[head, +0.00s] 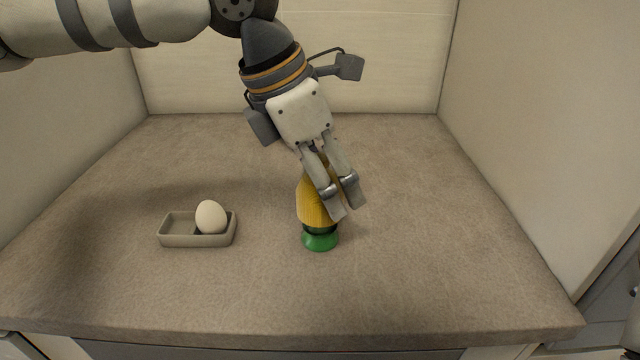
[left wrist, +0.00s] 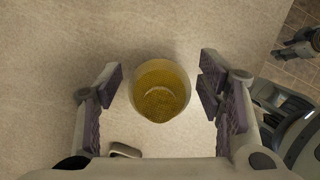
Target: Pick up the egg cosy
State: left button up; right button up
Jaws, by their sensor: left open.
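The egg cosy (head: 311,206) is a yellow ribbed cover. It sits upright over a green egg cup (head: 320,241) on the worktop, right of the tray. My left gripper (head: 346,199) is open, pointing down at the cosy. Its fingers pass in front of the cosy's upper right side in the head view and hide part of it. In the left wrist view the cosy (left wrist: 161,91) appears between the two spread fingers of the gripper (left wrist: 162,88), with a gap on each side. I see no grip on it.
A small grey tray (head: 177,240) with two compartments stands to the left, and a white egg (head: 211,217) sits in its right one. The brown worktop (head: 440,260) is clear elsewhere. Pale panels close it off at the back (head: 300,70) and on both sides.

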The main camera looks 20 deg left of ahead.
pick_arm(q)
jog(key=shift+w+d+f, duration=0.1)
jog(key=shift+d+f, duration=0.05)
jog(key=shift+f, duration=0.1)
jog(key=c, duration=0.7)
jog(key=shift+r, duration=0.1)
